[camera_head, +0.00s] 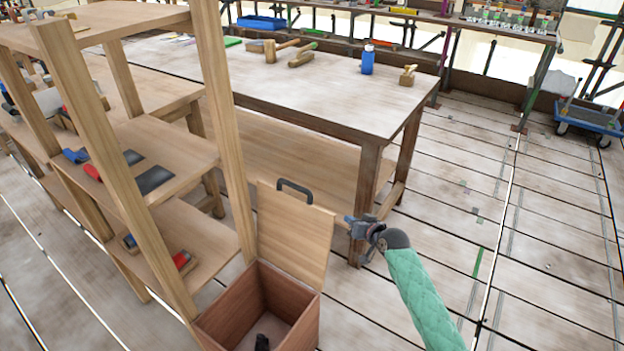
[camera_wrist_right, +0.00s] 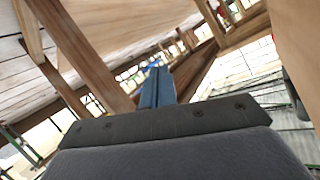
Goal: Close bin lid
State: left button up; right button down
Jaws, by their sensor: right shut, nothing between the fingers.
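The wooden bin (camera_head: 260,312) stands on the floor at the lower middle of the head view, with a dark object (camera_head: 262,342) inside it. Its light wood lid (camera_head: 296,236) stands open, nearly upright at the back, with a dark handle (camera_head: 294,187) at its top edge. My right gripper (camera_head: 350,222) is at the right edge of the lid, about level with its upper part; I cannot tell if it touches. Its fingers (camera_wrist_right: 157,86) are shut and empty in the right wrist view, and a wooden surface (camera_wrist_right: 285,45) is close by at the right. My left gripper is not in view.
A wooden shelf unit (camera_head: 222,130) stands just left of the bin, holding tools. A large workbench (camera_head: 330,90) is behind the lid, with a blue bottle (camera_head: 367,60) and mallets on it.

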jog(key=w+r+m+g+y+p, duration=0.15)
jog(key=w+r+y, duration=0.25)
jog(key=r, duration=0.6)
jog(key=s+a+r+m+g+y, duration=0.1)
jog(key=s+r+m+g+y, duration=0.3)
jog(key=r+y, duration=0.15)
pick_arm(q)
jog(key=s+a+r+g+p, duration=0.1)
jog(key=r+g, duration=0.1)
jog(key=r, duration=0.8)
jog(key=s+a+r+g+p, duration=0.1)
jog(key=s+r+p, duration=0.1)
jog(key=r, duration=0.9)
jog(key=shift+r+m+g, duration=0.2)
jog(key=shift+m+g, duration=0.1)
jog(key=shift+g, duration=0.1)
pick_arm(e)
jog(key=a, duration=1.2)
jog(key=shift+w+f, duration=0.25)
jog(key=shift+f, duration=0.05)
jog(key=shift+y, duration=0.25)
